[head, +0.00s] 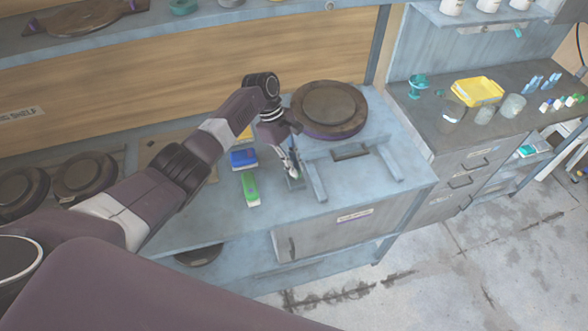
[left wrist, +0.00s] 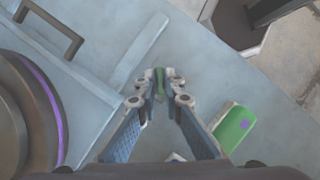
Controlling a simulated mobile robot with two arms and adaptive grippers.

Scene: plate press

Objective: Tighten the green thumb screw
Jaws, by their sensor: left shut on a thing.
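My left gripper (head: 291,168) points down at the bench top near the front of the plate press. In the left wrist view my left gripper (left wrist: 160,76) has its fingertips closed around a small green piece, which looks like the green thumb screw (left wrist: 159,83). Only a sliver of the screw shows between the fingertips, and its lower part is hidden. In the head view the fingers hide it. My right gripper is in neither view.
A round dark plate (head: 330,107) sits on the press behind the gripper. A green box (head: 250,188) and a blue box (head: 243,159) lie left of the gripper. The green box also shows in the left wrist view (left wrist: 235,128). The bench's right front is clear.

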